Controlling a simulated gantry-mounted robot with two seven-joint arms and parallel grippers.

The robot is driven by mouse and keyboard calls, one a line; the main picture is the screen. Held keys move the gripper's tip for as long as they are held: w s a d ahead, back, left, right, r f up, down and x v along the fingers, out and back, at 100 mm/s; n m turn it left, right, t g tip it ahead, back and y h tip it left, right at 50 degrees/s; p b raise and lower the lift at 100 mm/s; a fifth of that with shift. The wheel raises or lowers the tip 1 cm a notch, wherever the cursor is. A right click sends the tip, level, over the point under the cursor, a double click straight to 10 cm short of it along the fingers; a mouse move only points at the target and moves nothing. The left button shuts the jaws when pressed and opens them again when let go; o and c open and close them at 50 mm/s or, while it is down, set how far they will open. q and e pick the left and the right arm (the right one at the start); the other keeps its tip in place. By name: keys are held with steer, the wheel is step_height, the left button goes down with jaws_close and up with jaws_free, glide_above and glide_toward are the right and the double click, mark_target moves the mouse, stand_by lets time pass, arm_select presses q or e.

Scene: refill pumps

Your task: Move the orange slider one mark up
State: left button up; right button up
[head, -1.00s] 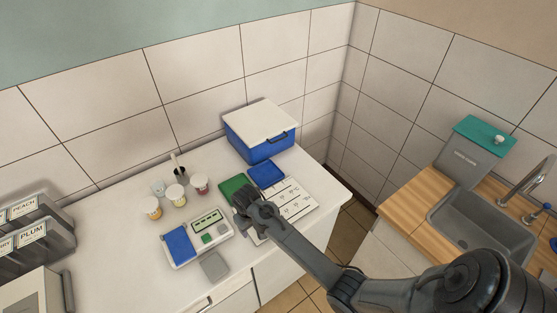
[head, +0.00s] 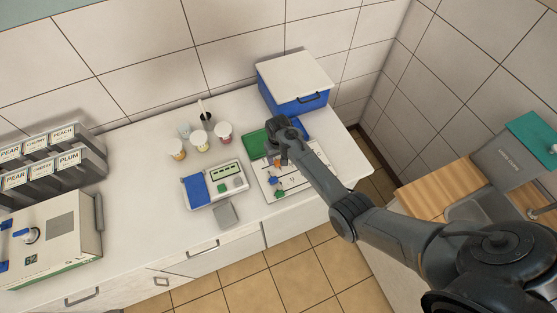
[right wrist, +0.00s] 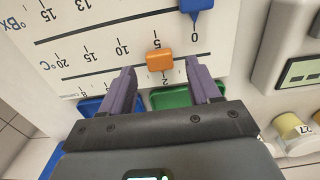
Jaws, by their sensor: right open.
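That view shows the numbers upside down. A blue slider (right wrist: 198,5) sits on the other scale line, near the 0. My right gripper (right wrist: 161,76) is open, its two purple fingers apart on either side below the orange slider, with nothing between them. In the head view my right gripper (head: 277,158) hangs over the board (head: 315,163) and hides part of it. My left gripper is not in view.
A green tray (head: 253,145) and a blue one lie behind the board. A blue box with a white lid (head: 294,72) stands at the back. A device with a small display (head: 226,170) is to the left, with several small cups behind it.

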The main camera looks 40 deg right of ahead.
mark_target(278, 163)
steer(key=shift+f, duration=1.4)
jaws_close()
